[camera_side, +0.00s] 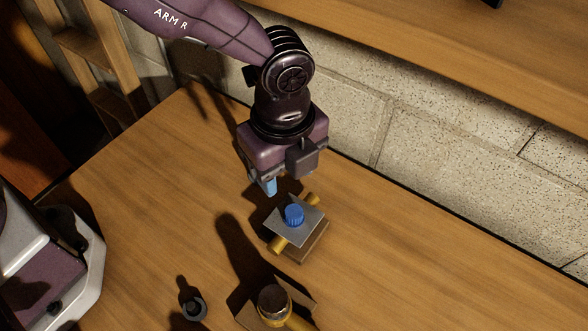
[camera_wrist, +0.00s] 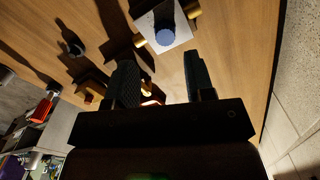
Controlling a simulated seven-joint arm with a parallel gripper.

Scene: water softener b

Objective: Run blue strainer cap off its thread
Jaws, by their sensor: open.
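The blue strainer cap (camera_side: 294,214) is a small ribbed round cap on a pale square plate (camera_side: 313,231), with brass pipe ends (camera_side: 279,245) showing on both sides. A wooden block (camera_side: 314,250) lies under the plate. In the wrist view the cap (camera_wrist: 165,38) shows near the top, beyond the fingertips. My gripper (camera_side: 283,182) is above and behind the cap in the side view, apart from it. In the wrist view my gripper (camera_wrist: 160,70) has its two dark fingers spread with nothing between them. The thread under the cap is hidden.
A second brass fitting with a dark round top (camera_side: 273,301) stands on a block at the front. A small dark ring-shaped part (camera_side: 194,307) lies left of it. A block wall (camera_side: 440,165) bounds the table's back. The table right of the plate is clear.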

